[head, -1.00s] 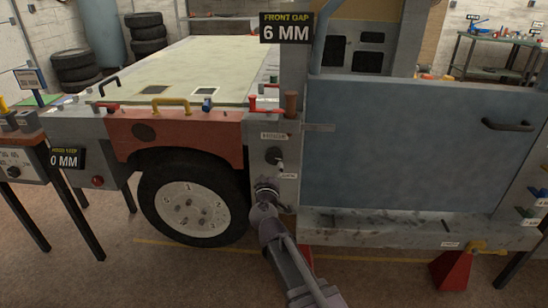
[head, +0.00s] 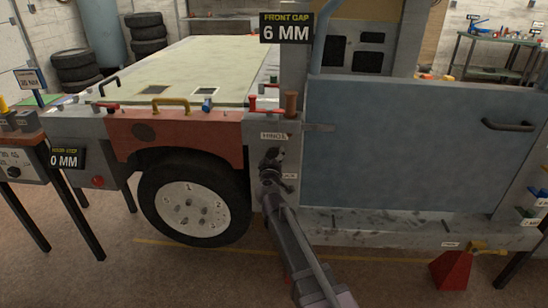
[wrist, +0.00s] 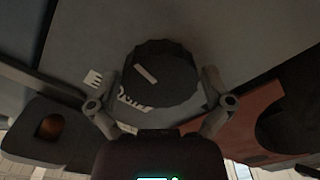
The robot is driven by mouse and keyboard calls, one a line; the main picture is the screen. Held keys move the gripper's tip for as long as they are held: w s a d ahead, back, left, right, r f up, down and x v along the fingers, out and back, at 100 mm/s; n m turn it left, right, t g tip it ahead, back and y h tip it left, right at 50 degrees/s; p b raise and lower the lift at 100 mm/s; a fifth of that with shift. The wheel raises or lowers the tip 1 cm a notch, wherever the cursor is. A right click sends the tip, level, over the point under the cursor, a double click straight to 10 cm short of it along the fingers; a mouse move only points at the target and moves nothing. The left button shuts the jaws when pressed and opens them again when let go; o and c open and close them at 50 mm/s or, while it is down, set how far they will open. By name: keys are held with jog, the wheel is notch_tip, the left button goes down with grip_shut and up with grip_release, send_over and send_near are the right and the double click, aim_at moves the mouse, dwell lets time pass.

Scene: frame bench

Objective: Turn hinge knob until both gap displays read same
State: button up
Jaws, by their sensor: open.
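The black faceted hinge knob (wrist: 162,78), with a pale mark on its face, sits between the spread fingers of my gripper (wrist: 160,95) in the wrist view. The gripper is open, with one finger on each side of the knob; I cannot tell whether either touches it. In the head view my gripper (head: 270,165) is at the post, just below the hinge label (head: 273,136), and largely hides the knob. The front gap display (head: 286,27) reads 6 MM.
The blue door panel (head: 400,150) with a dark handle is right of the post. A red fender (head: 175,135) and wheel (head: 192,205) are to the left. Another display (head: 66,159) reads 0 MM. A red stand (head: 453,270) is on the floor at right.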

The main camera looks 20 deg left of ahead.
jog(key=shift+c, duration=0.2)
jog(key=c, duration=0.9)
jog(key=shift+o, duration=0.2)
jog(key=shift+n, duration=0.4)
jog(key=n, duration=0.3)
jog(key=shift+n, duration=2)
